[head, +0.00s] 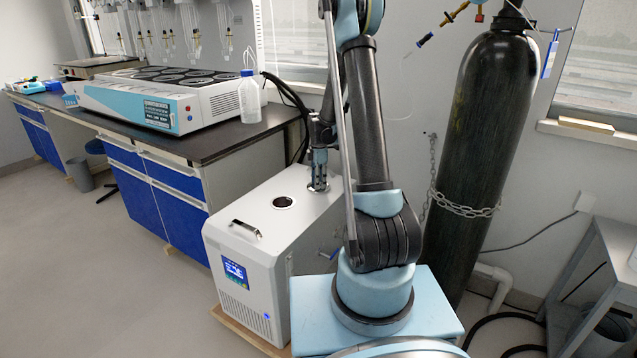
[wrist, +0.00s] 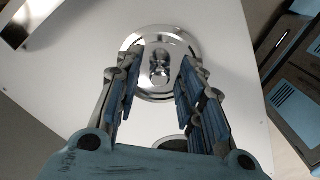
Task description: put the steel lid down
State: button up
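The steel lid (wrist: 160,92) is a shiny round disc with a small knob in its middle. It appears to lie flat on the white top of the chiller box (head: 250,262), towards the back. In the head view the lid (head: 318,188) is small and sits just under my gripper (head: 319,168). In the wrist view my gripper (wrist: 161,58) is open, with its fingers apart on either side of the knob and a gap to it. A round dark opening (head: 284,202) in the chiller top is uncovered, beside the lid.
A metal handle (head: 245,229) rises from the front of the chiller top. A lab bench (head: 200,147) with a multi-position heater (head: 165,95) and a plastic bottle (head: 250,98) stands to the left. A chained black gas cylinder (head: 487,140) stands to the right.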

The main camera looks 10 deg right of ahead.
jog(key=shift+r, duration=0.15)
notch_tip(320, 180, up, 11)
jog(key=s+d+r+m, duration=0.3)
jog(key=s+r+m, duration=0.3)
jog(key=s, duration=0.5)
jog(key=s+d+r+m+t, duration=0.15)
jog(key=s+r+m, duration=0.25)
jog(key=s, duration=0.8)
jog(key=s+d+f+m, duration=0.1)
jog(key=s+f+m, duration=0.3)
jog(key=s, duration=0.5)
jog(key=s+d+f+m, duration=0.1)
jog(key=s+f+m, duration=0.3)
jog(key=s, duration=0.5)
jog(key=shift+m+t, duration=0.35)
jog(key=shift+m, duration=0.35)
jog(key=shift+s, duration=0.1)
